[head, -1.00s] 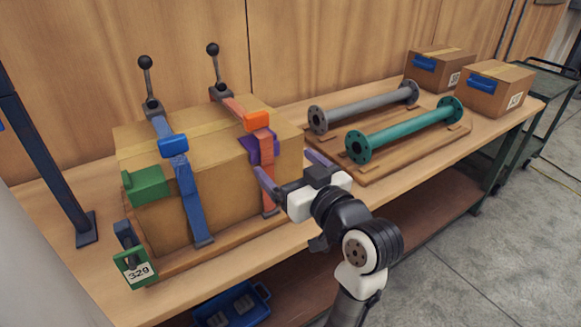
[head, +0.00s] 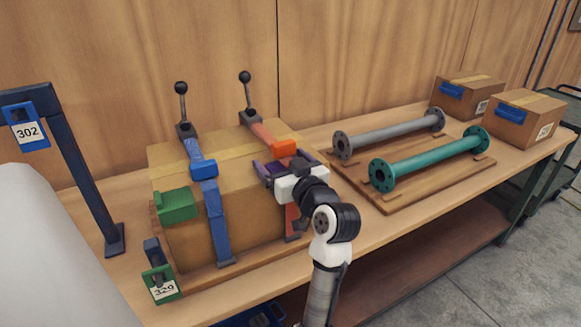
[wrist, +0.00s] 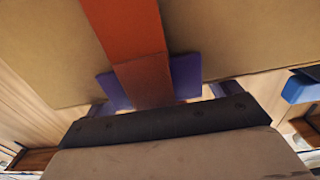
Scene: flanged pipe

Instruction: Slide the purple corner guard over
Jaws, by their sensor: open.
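The purple corner guard (wrist: 187,76) shows in the wrist view on both sides of the orange strap (wrist: 135,40), which crosses over its middle at the carton's edge. In the head view my gripper (head: 280,163) is at the carton's front upper edge, over the orange strap, and hides most of the guard. My gripper is open, with its fingers spread to either side of the strap. Whether the fingers touch the guard cannot be told. The carton (head: 245,212) stands on the bench under the orange strap and a blue strap (head: 214,215).
A green corner guard (head: 176,204) sits on the carton's left front edge. A grey flanged pipe (head: 390,132) and a teal one (head: 430,160) lie on a wooden board to the right. Two small cartons stand farther right.

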